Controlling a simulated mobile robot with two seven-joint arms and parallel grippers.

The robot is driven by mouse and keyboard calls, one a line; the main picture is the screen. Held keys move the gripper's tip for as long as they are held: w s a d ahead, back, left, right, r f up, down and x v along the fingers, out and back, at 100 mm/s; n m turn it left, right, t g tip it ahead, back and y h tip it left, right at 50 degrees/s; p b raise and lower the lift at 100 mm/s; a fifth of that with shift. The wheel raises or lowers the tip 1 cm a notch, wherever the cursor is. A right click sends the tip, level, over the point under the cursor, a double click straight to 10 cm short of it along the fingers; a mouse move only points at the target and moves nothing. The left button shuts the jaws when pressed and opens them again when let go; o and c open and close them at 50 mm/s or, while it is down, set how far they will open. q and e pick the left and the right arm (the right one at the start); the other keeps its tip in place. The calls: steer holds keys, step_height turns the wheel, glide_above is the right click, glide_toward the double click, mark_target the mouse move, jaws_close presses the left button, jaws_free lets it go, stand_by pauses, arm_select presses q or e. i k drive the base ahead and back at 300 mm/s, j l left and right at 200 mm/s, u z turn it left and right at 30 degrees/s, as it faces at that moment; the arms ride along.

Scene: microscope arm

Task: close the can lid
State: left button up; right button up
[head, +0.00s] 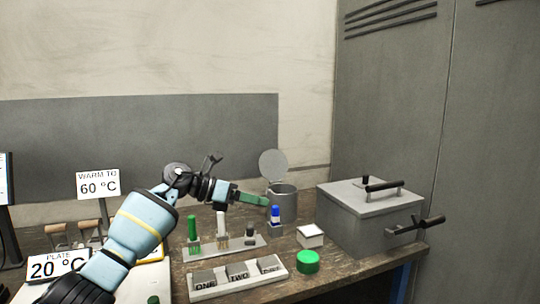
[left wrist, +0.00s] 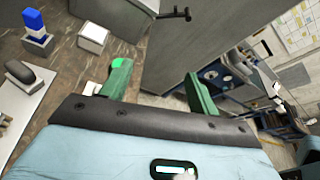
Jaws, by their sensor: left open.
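The grey metal can (head: 284,196) stands at the back of the bench, right of centre in the head view. Its round lid (head: 273,164) is open, standing up behind the can's mouth. My left gripper (head: 265,200) reaches in from the left, with its green fingertips at the can's left side in the head view. I cannot tell if they touch it. In the left wrist view my left gripper (left wrist: 157,70) has its two green fingers wide apart with nothing between them. The can is not seen there. My right gripper is not in view.
A grey box (head: 368,215) with black handles stands right of the can. In front are a blue-capped item (head: 276,220), a white-topped block (head: 310,236), a green round cap (head: 306,262), a rack of tools (head: 220,247) and a labelled tray (head: 238,280). Signs stand at left.

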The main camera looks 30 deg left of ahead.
mark_target(272, 164)
steer(key=i+j, duration=1.25)
steer(key=i, duration=0.25)
steer(key=l, duration=0.15)
steer(key=i+z, duration=0.05)
